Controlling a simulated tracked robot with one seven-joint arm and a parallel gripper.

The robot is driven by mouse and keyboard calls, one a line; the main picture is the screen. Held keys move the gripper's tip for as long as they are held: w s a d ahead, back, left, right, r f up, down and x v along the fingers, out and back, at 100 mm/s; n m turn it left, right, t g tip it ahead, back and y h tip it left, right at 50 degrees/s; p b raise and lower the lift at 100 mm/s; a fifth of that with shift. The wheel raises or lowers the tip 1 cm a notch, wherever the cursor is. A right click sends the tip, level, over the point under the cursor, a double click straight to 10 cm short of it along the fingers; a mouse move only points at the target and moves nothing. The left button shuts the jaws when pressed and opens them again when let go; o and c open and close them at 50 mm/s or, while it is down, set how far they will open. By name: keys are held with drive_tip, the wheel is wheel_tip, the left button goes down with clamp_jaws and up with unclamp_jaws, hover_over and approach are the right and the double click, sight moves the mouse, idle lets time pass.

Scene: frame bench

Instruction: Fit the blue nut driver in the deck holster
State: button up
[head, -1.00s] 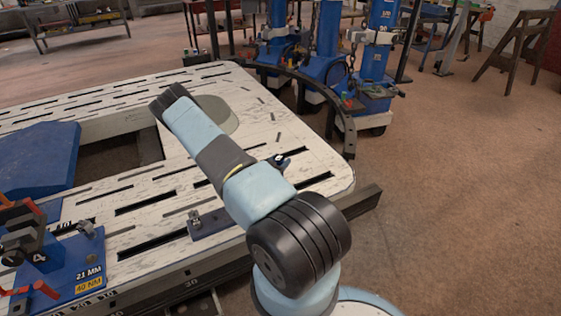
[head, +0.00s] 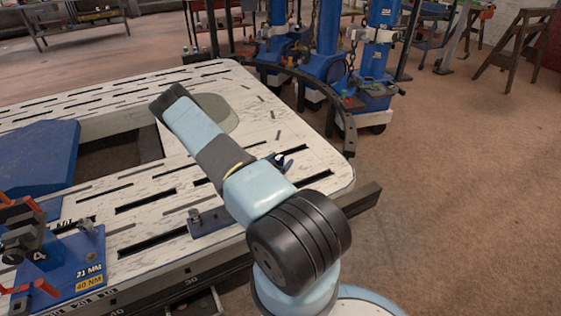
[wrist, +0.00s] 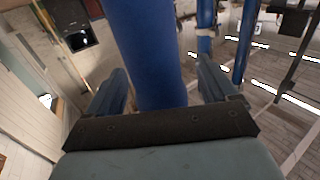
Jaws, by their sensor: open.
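My gripper (wrist: 160,85) is open in the wrist view, its two dark blue-grey fingers apart. A thick blue column shows between and beyond them; I cannot tell whether anything touches it. I cannot pick out the blue nut driver with certainty.
Blue towers (head: 327,30) with chains stand behind the deck, inside a dark curved rail (head: 340,120). A blue block (head: 35,155) lies on the left. A blue tool panel with red parts (head: 70,262) stands at front left. The floor at right is open.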

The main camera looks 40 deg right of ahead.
drive_tip(key=v, duration=1.3)
drive_tip(key=shift+a, duration=0.35)
